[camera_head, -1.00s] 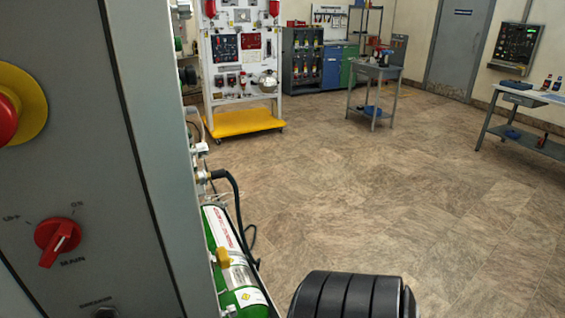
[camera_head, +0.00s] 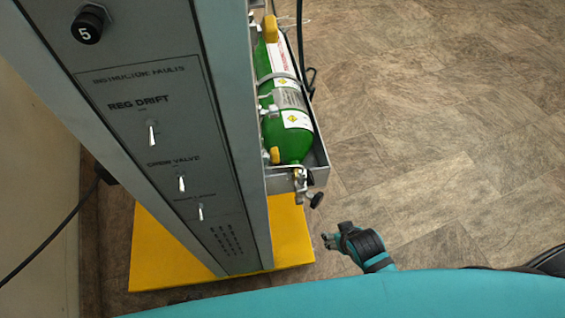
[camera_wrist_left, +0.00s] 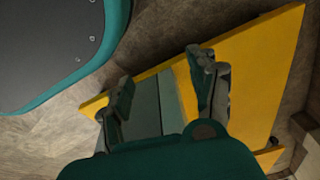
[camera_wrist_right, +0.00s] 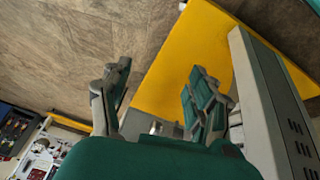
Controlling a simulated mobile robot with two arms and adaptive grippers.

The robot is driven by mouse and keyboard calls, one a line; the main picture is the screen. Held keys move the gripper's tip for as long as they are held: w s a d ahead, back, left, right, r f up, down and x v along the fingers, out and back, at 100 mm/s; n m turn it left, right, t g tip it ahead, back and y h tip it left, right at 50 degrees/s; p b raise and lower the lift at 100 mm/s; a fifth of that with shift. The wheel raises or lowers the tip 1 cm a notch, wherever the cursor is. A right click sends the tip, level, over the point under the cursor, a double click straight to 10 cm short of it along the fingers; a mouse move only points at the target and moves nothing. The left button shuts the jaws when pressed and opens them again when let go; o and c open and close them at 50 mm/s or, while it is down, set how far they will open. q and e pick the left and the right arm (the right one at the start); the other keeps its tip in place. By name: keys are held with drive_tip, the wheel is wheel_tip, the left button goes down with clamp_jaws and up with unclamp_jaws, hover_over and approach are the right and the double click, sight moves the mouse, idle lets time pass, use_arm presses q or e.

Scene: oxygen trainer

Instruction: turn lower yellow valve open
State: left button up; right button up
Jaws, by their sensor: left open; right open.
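The green oxygen cylinder (camera_head: 292,140) lies in a metal bracket on the side of the grey panel in the head view. The lower yellow valve (camera_head: 274,155) is a small yellow handle near the cylinder's bottom end. Another yellow handle (camera_head: 270,28) is at its upper end. My right gripper (camera_head: 328,241) is below and right of the bracket, apart from it. In the right wrist view my right gripper (camera_wrist_right: 160,88) is open and empty above the floor and yellow base. In the left wrist view my left gripper (camera_wrist_left: 165,82) is open and empty over the yellow base.
The grey panel (camera_head: 160,140) with several switches stands on a yellow base (camera_head: 150,245). Small fittings with a black knob (camera_head: 315,199) stick out at the bracket's lower end. A black cable (camera_head: 45,240) runs at the left. The tiled floor (camera_head: 440,130) to the right is clear.

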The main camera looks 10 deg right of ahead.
drive_tip(key=w+r+t+b, duration=0.1)
drive_tip(key=w+r+t, duration=0.3)
drive_tip(key=r, duration=0.8)
drive_tip(key=w+a+r+n+t+y, duration=0.1)
drive_tip(key=w+r+n+t+y, duration=0.2)
drive_tip(key=w+r, duration=0.45)
drive_tip(key=w+a+r+n+t+y, duration=0.15)
drive_tip(key=w+r+t+y, duration=0.3)
drive_tip(key=w, duration=0.65)
drive_tip(key=n+g+y, duration=1.1)
drive_tip(key=n+g, duration=0.3)
drive_tip(key=g, duration=0.2)
approach(274, 156)
use_arm(q)
drive_tip(key=shift+s+a+f+p, duration=0.1)
drive_tip(key=shift+s+f+p, duration=0.3)
drive_tip(key=shift+f, duration=0.4)
drive_tip(key=shift+s+a+f+p, duration=0.1)
drive_tip(key=shift+s+f+p, duration=0.25)
drive_tip(key=shift+f, duration=0.45)
use_arm(e)
drive_tip(key=w+a, duration=0.1)
drive_tip(key=a, duration=0.7)
drive_tip(key=shift+a+f, duration=0.2)
drive_tip(key=shift+f, duration=0.25)
drive_tip(key=shift+w+g, duration=0.15)
drive_tip(key=shift+g, duration=0.1)
